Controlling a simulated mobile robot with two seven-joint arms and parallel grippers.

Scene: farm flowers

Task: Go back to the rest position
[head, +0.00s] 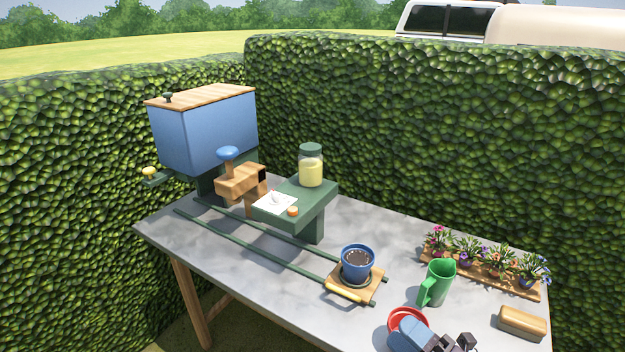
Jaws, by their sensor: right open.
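My right gripper (458,343) is at the bottom edge of the head view, partly cut off by the frame. It is open, with nothing seen between its dark fingers. It is in front of a red pot or bowl (394,318), which it partly hides. My left gripper is not in view. A blue pot (357,262) filled with dark soil stands upright on a small wooden carriage (341,292) on green rails (262,259). A green jug (437,282) stands to the right of the blue pot, behind my right gripper.
A wooden tray (468,269) of several potted flowers is at the back right. A wooden block (522,322) lies at the right. A blue bin (206,131), a wooden dispenser (240,181) and a jar (311,168) on a green stand (322,201) are at the left and back. Hedges enclose the table.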

